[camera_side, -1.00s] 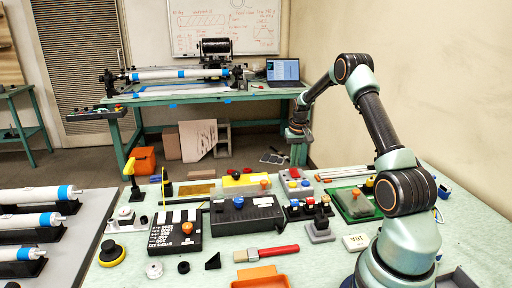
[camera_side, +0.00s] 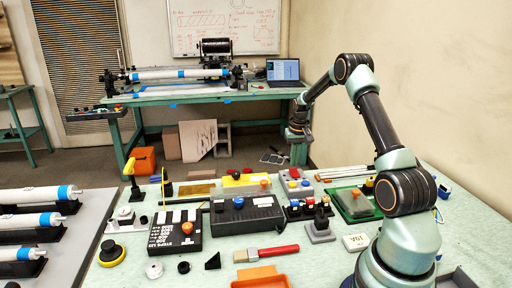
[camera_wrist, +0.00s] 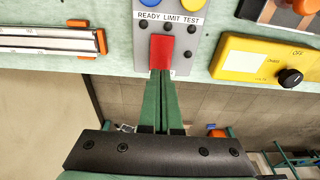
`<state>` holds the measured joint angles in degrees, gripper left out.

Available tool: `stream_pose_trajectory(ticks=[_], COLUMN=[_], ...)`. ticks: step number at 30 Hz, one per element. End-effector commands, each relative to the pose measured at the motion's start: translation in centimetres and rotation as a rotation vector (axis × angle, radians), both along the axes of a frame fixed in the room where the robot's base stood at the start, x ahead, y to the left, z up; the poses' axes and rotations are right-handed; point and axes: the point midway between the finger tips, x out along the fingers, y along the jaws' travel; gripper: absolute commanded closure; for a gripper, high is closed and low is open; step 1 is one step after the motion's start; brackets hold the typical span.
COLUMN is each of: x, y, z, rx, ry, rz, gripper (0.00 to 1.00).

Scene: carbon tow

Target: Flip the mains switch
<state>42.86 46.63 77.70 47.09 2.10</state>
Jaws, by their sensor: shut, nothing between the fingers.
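No label reading "mains" is legible, so I cannot tell for certain which control is the mains switch. A red block, perhaps a rocker (camera_wrist: 161,52), sits on a grey panel box (camera_wrist: 177,63) marked READY LIMIT TEST. The box also shows in the side view (camera_side: 306,190), at the bench's far edge. My gripper (camera_wrist: 161,73) is shut and empty, its green fingers together. In the wrist view the tips line up with the red block's lower edge; I cannot tell whether they touch. In the side view my gripper (camera_side: 298,134) hangs above and beyond the box.
A yellow box (camera_wrist: 230,60) with an OFF label and black knob (camera_wrist: 290,78) stands beside the panel. A long metal-and-black part (camera_wrist: 50,40) lies on the other side. Several other control boxes, a red-handled brush (camera_side: 268,252) and an orange tray (camera_side: 262,279) crowd the bench.

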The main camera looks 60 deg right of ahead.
Motion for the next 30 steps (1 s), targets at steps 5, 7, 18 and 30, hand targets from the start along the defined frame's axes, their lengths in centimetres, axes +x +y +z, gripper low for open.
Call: stream_pose_trajectory(ticks=[5,7,18,30], x=[0.0,0.0,0.0,0.0], y=[0.0,0.0,0.0,0.0], z=[0.0,0.0,-0.5,-1.0], rx=[0.000,0.000,0.000,0.000], ry=[0.000,0.000,0.000,0.000], rz=[0.000,0.000,0.000,0.000], gripper=[1.00,1.00,1.00,1.00])
